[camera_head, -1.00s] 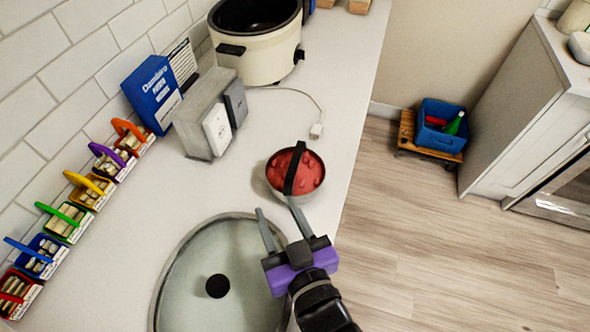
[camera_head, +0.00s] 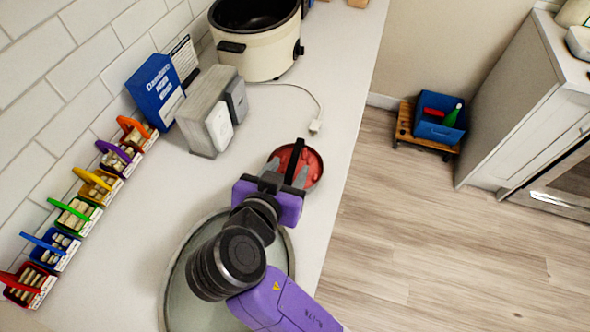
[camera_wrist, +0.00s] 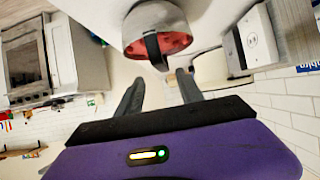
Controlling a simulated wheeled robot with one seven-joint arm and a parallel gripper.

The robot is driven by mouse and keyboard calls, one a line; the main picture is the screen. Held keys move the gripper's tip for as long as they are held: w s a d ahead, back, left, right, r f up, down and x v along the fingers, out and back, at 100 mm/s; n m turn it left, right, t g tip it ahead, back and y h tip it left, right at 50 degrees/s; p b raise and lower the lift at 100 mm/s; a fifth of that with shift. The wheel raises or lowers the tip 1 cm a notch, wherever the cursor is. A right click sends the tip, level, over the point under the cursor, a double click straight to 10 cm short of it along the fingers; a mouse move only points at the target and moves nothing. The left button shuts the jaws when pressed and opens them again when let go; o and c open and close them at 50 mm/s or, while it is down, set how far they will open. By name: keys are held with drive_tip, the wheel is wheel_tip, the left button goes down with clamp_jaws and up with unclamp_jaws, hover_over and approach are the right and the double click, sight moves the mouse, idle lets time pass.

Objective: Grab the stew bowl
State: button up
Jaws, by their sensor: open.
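The stew bowl (camera_head: 314,166) is a small round bowl with red contents and a dark strap-like handle across its top. It stands on the white counter near the right edge. In the wrist view the bowl (camera_wrist: 133,27) is ahead of the fingertips, with its pale outer wall and dark handle showing. My gripper (camera_head: 287,168) is open, its two fingers spread at the near side of the bowl. In the wrist view my gripper (camera_wrist: 160,82) has nothing between its fingers. The fingers and wrist hide the bowl's near side in the head view.
A large glass lid (camera_head: 184,290) with a steel rim lies under my arm. A cream cooker (camera_head: 262,52) stands at the back, its cable running towards the bowl. A grey box (camera_head: 207,125) and several small coloured baskets (camera_head: 72,216) line the wall. The counter drops off at right.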

sight(294, 157)
drive_tip(key=p+x, duration=0.1)
drive_tip(key=x, duration=0.2)
drive_tip(key=p+x, duration=0.1)
drive_tip(key=x, duration=0.3)
drive_tip(key=shift+w+a+f, duration=0.1)
drive_tip(key=shift+a+f, duration=0.1)
drive_tip(key=shift+f, duration=0.05)
clamp_jaws()
drive_tip(key=shift+r, duration=0.1)
idle(1.0)
